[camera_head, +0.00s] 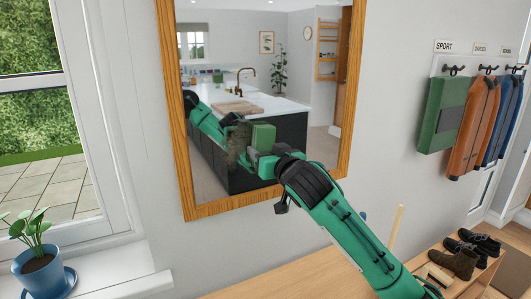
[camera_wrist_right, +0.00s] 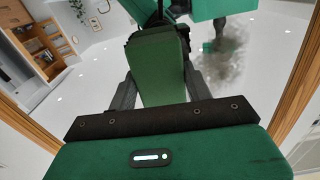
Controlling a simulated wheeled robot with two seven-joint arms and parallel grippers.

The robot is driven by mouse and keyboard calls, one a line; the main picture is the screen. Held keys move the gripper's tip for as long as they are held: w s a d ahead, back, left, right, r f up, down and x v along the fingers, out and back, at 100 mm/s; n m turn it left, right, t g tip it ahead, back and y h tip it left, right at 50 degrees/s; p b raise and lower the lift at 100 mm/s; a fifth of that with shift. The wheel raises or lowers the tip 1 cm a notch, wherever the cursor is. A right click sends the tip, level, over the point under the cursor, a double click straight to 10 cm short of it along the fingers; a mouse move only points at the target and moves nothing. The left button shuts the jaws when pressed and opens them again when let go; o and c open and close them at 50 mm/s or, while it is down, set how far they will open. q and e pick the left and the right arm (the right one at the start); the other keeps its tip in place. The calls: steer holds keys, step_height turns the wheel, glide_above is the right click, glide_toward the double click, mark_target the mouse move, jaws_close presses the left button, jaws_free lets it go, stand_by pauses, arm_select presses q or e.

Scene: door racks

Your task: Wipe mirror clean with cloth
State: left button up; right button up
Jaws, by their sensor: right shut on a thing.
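The mirror (camera_head: 300,85) hangs on the wall in a wooden frame and reflects a kitchen and my own arm. A dark, brownish smudge (camera_head: 237,145) is on its lower middle; it also shows in the right wrist view (camera_wrist_right: 225,68), right of the cloth. My right gripper (camera_head: 262,153) is at the lower part of the mirror, just right of the smudge. It is shut on a green cloth (camera_wrist_right: 160,68), which stands out between its fingers. I cannot tell whether the cloth (camera_head: 264,136) touches the glass. My left gripper is not in view.
A potted plant (camera_head: 40,262) stands on the windowsill at the left. A wooden bench (camera_head: 270,277) runs below the mirror, with shoes (camera_head: 455,262) at the right. A green bag (camera_head: 442,113) and jackets (camera_head: 476,125) hang from hooks on the right wall.

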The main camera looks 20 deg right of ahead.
mark_target(259, 144)
steer(key=a+p, duration=0.1)
steer(key=a, duration=0.4)
steer(key=shift+s+a+p, duration=0.1)
steer(key=shift+a+p, duration=0.1)
steer(key=shift+p, duration=0.15)
steer(key=shift+s+a+p, duration=0.1)
steer(key=shift+a+p, duration=0.45)
steer(key=shift+a, duration=2.1)
steer(key=shift+r+p, duration=1.15)
steer(key=shift+r, duration=0.05)
steer(key=shift+d+f+p, duration=0.15)
steer(key=shift+d+p, duration=0.25)
steer(key=shift+d, duration=1.5)
steer(key=shift+w+d+p, duration=0.2)
steer(key=shift+d+p, duration=0.45)
steer(key=shift+d, duration=2.85)
steer(key=shift+s, duration=0.1)
